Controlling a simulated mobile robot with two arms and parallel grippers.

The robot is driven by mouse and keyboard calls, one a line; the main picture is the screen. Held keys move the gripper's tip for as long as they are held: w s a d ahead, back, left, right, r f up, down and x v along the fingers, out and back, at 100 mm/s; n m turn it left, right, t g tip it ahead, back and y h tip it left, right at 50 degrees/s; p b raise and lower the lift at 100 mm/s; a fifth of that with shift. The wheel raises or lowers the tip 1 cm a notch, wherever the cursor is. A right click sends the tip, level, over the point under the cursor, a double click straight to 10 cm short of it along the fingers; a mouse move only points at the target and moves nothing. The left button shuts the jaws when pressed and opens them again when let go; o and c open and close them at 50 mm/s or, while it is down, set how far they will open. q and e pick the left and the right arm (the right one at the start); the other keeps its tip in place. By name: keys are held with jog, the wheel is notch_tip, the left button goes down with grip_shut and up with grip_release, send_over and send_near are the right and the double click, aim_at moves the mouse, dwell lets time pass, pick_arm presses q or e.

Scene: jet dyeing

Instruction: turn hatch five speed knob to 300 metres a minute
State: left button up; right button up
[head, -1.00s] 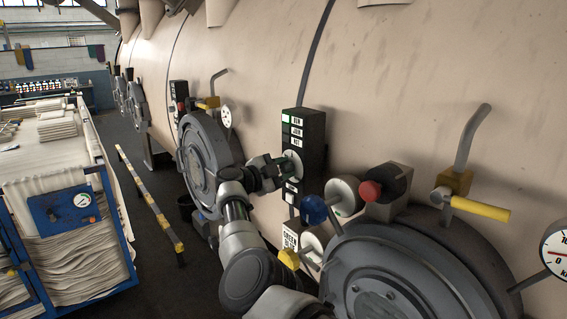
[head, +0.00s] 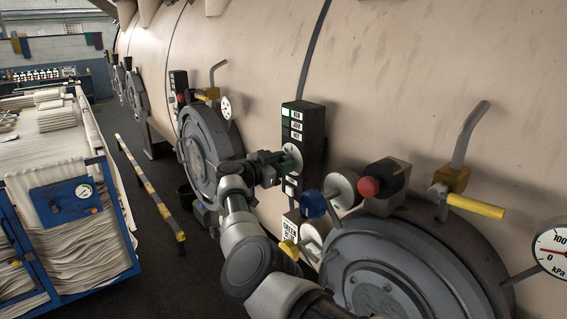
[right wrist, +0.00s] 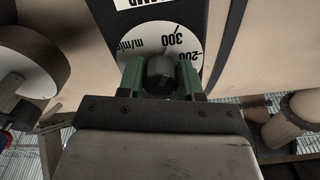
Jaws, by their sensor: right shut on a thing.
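The speed knob (right wrist: 160,75) is a dark round knob in front of a white dial (right wrist: 188,42) marked m/min, 200 and 300. In the right wrist view the 300 mark is just above and right of the knob, 200 farther right. My right gripper (right wrist: 161,78) has its green fingers on both sides of the knob and is shut on it. In the head view the gripper (head: 280,165) is at the white dial (head: 292,157) on the black control box (head: 306,130). The knob's pointer is hidden or too unclear to read. My left gripper is not in view.
A round grey hatch (head: 205,155) is left of the box and another (head: 400,265) below right. A blue knob (head: 313,205), red button (head: 369,187) and yellow-handled lever (head: 475,206) are close by. A blue trolley (head: 75,200) and striped barrier (head: 150,188) stand left.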

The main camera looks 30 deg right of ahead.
jog(key=shift+f, duration=0.1)
dwell(0.3)
jog(key=o, duration=0.9)
jog(key=a+b, duration=0.1)
jog(key=a, duration=0.2)
jog(key=a+b, duration=0.2)
jog(key=a, duration=0.2)
jog(key=a+b, duration=0.2)
jog(key=a, duration=0.1)
jog(key=shift+s+a, duration=0.35)
jog(key=shift+a, duration=0.05)
